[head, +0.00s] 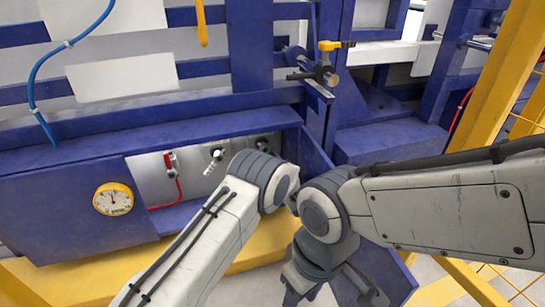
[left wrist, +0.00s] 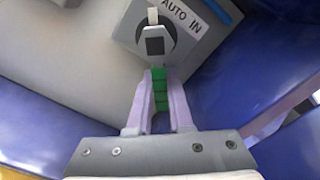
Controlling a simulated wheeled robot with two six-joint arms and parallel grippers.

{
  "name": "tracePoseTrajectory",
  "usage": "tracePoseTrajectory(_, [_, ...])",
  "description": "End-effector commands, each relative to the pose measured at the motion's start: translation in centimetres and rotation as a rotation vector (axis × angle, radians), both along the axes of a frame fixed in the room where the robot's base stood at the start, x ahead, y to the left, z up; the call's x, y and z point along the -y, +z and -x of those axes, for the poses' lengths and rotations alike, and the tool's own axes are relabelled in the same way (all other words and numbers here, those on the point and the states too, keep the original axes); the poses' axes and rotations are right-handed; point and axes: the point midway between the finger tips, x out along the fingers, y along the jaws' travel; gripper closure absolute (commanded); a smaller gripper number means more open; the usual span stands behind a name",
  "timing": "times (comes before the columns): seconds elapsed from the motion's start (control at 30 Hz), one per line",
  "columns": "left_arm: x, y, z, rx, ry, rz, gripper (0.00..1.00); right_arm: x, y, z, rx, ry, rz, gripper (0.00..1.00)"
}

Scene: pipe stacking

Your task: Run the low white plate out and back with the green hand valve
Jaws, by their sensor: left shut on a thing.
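The low white plate (head: 122,83) sits against the blue rails at the upper left in the head view, below another white plate (head: 105,16). My left gripper (left wrist: 159,100) shows in the left wrist view, its two pale fingers shut on the green hand valve's lever (left wrist: 159,77). The lever stands just below a dark square hub (left wrist: 155,45) beside an "AUTO IN" label (left wrist: 183,14). In the head view my left arm's joint covers the left fingers and the green lever. My right arm comes in from the right; its gripper's fingers do not show clearly.
A recess in the blue frame holds a red-handled valve (head: 172,165) and a black knob with a pale handle (head: 216,157). A yellow-rimmed gauge (head: 113,199) is on the blue front panel. A yellow-handled valve (head: 328,57) juts out above. Yellow posts (head: 510,75) stand right.

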Motion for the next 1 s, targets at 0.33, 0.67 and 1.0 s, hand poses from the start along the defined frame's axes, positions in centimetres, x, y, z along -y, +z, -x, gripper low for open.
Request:
tracePoseTrajectory(0.33, [0.3, 0.1, 0.0, 0.004, -0.003, 0.012, 1.00, 0.0, 0.0, 0.0, 0.000, 0.000, 0.000, 0.51])
tracePoseTrajectory(0.67, [0.2, 0.1, 0.0, 0.004, -0.001, 0.011, 0.51, 0.0, 0.0, 0.0, 0.000, 0.000, 0.000, 0.51])
tracePoseTrajectory(1.0, [0.9, 0.5, 1.9, 0.001, -0.003, 0.008, 0.51, 0.0, 1.6, 0.0, 0.000, 0.000, 0.000, 0.51])
